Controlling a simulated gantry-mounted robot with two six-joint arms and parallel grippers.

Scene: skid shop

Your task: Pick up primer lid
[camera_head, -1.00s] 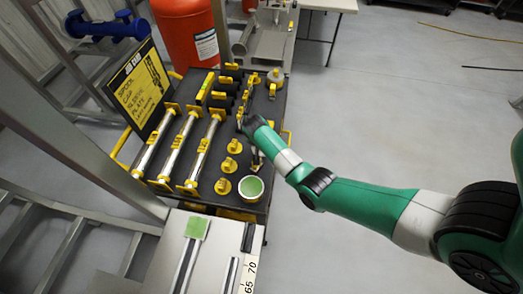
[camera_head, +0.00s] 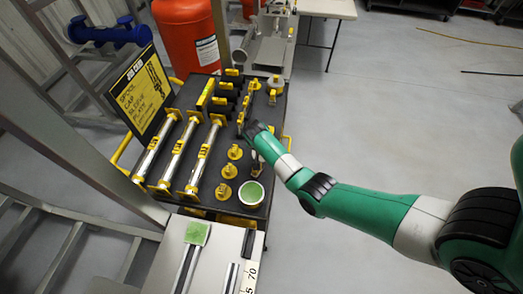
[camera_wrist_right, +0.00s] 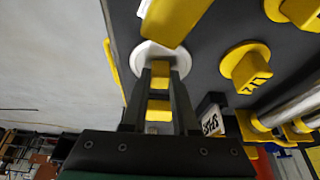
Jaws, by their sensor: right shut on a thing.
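My right gripper (camera_wrist_right: 161,75) is shut on the yellow handle of a white round lid, the primer lid (camera_wrist_right: 138,56). The lid's disc lies beyond the fingertips in the right wrist view, partly hidden by the fingers and a yellow part above. Whether it touches the cart top cannot be told. In the head view my right gripper (camera_head: 257,163) points down over the right edge of the dark cart top, just behind the open white pail (camera_head: 251,193) with green inside. The lid is small and mostly hidden there. My left gripper is not in view.
The black cart top holds several yellow-ended rods (camera_head: 181,153), yellow round-based knobs (camera_head: 228,171) and a pale disc with a yellow handle (camera_head: 275,81). A sign (camera_head: 141,93) stands at its left. A grey bench with a scale (camera_head: 205,262) is in front.

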